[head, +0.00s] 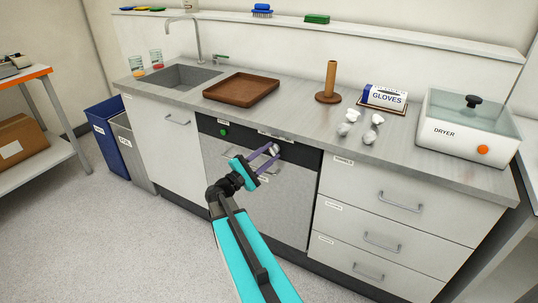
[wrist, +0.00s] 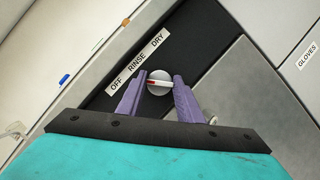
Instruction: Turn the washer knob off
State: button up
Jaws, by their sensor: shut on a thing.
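The washer (head: 262,180) is the dark-topped unit with a grey door under the counter. Its round grey knob (wrist: 159,90) sits on the black panel in the wrist view. A label strip (wrist: 137,63) beside it reads OFF, RINSE, DRY. The knob's bar has a red end pointing left, toward OFF. My gripper (head: 274,150) reaches the panel from the front; in the wrist view (wrist: 159,77) its purple fingers are on both sides of the knob, shut on it. In the head view the fingers partly hide the knob.
A green button (head: 223,132) is at the panel's left. A drawer unit (head: 385,225) stands to the right. The floor in front is clear.

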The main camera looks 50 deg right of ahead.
jog(key=o, duration=1.1)
jog(key=shift+a, duration=0.1)
jog(key=shift+b+v, duration=0.45)
jog(key=shift+v, duration=6.35)
